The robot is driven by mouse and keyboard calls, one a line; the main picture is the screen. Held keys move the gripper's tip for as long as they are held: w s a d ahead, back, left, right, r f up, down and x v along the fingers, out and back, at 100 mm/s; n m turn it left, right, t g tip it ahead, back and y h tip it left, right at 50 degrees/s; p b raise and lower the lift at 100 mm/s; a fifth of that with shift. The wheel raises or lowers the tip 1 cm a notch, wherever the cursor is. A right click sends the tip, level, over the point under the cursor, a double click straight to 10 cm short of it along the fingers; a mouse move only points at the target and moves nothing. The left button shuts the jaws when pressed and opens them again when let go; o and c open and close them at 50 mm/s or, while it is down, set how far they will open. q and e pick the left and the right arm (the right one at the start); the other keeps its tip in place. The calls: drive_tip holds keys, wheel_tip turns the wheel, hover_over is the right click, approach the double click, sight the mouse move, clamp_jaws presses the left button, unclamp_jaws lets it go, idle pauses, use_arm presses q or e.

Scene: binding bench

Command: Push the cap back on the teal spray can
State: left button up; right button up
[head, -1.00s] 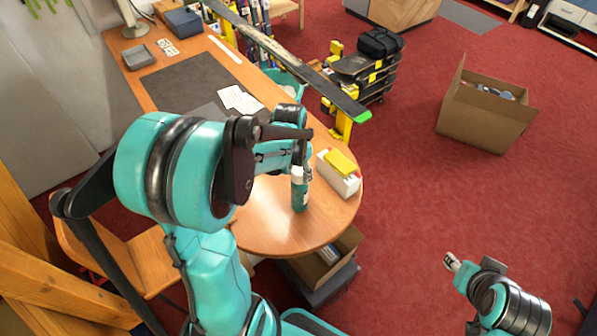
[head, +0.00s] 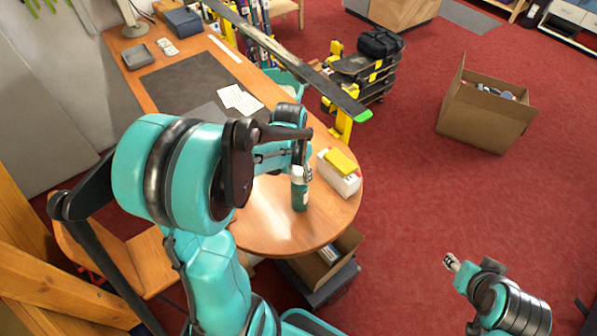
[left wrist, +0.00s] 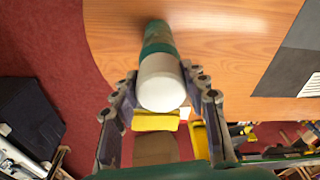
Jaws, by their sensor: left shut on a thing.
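The teal spray can (head: 300,198) stands upright on the rounded end of the wooden bench; it also shows in the left wrist view (left wrist: 155,36). A white cap (left wrist: 161,84) is at its top, in line with the can. I cannot tell whether the cap is fully seated. My left gripper (head: 303,174) is at the top of the can, its fingers on both sides of the cap and shut on it. My right gripper (head: 452,262) is over the red floor at the lower right, away from the bench, too small to tell open from shut.
A white box with a yellow block on top (head: 340,172) stands close right of the can. Papers (head: 240,99) and a dark mat (head: 185,85) lie further back. A long ski (head: 290,60) spans yellow supports behind. Bare wood lies in front of the can.

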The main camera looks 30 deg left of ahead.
use_arm(q)
drive_tip(key=shift+f, duration=0.25)
drive_tip(key=o, duration=0.9)
drive_tip(key=shift+o, duration=0.2)
drive_tip(key=o, duration=0.4)
drive_tip(key=shift+r, duration=0.2)
drive_tip(key=shift+r+p, duration=2.45)
drive_tip(key=shift+r, duration=0.95)
